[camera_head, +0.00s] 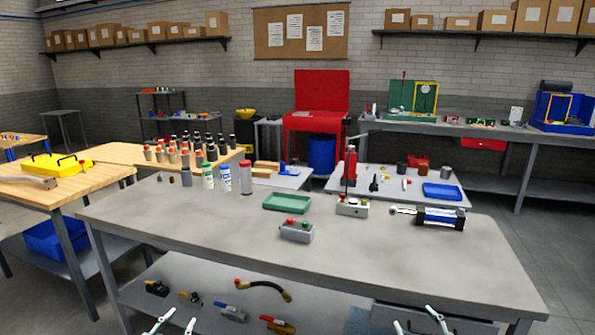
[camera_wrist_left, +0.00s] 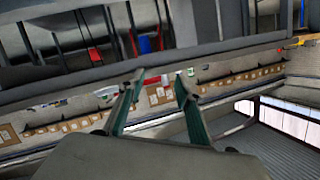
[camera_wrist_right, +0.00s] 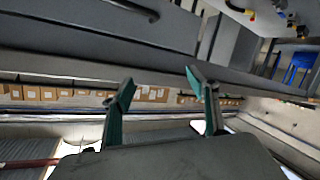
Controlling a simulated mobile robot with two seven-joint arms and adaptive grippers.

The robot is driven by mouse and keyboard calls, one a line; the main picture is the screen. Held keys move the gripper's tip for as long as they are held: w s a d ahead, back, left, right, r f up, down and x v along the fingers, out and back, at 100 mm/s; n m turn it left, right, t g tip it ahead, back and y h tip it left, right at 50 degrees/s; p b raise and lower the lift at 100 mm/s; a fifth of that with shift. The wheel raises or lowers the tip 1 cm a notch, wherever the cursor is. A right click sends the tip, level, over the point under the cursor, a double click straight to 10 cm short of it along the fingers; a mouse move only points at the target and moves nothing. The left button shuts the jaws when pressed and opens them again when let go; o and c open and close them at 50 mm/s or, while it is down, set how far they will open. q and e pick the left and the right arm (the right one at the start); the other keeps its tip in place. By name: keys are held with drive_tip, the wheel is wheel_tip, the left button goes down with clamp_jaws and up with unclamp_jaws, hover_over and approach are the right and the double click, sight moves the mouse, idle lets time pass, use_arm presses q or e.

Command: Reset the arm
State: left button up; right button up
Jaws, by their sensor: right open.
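My left gripper (camera_head: 175,320) shows at the bottom edge of the head view, left of centre, in front of the grey workbench. Its fingers are spread with nothing between them in the left wrist view (camera_wrist_left: 158,84). My right gripper (camera_head: 420,322) shows at the bottom edge of the head view, right of centre. Its fingers are also apart and empty in the right wrist view (camera_wrist_right: 160,82). Both grippers appear low, on the near side of the workbench (camera_head: 370,265), and most of both arms is out of view.
The workbench holds a green tray (camera_head: 287,202), a button box (camera_head: 297,231), a second control box (camera_head: 352,207), a blue cylinder (camera_head: 440,217) and several bottles. Fittings lie on its lower shelf (camera_head: 200,280). A wooden table (camera_head: 60,192) stands left. The bench top's front middle is clear.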

use_arm(q)
drive_tip(key=s+d+f+g, duration=0.1)
drive_tip(key=s+d+f, duration=0.3)
drive_tip(key=s, duration=0.6)
drive_tip(key=s+d+f+g+h, duration=0.1)
drive_tip(key=s+d+f, duration=0.3)
drive_tip(key=s, duration=0.6)
drive_tip(key=s+d+f+n+g+h, duration=0.1)
drive_tip(key=s+d+f, duration=0.3)
drive_tip(key=s, duration=0.7)
drive_tip(key=shift+f+g, duration=0.6)
use_arm(e)
drive_tip(key=s+a+f+g, duration=0.1)
drive_tip(key=s+a+f, duration=0.3)
drive_tip(key=s, duration=0.6)
drive_tip(key=s+a+f+g+y, duration=0.1)
drive_tip(key=s+a+f, duration=0.3)
drive_tip(key=s, duration=0.6)
drive_tip(key=s+a+f+m+g+y, duration=0.1)
drive_tip(key=s+a+f, duration=0.3)
drive_tip(key=s, duration=0.7)
drive_tip(key=shift+f+g, duration=0.6)
drive_tip(key=shift+a, duration=0.1)
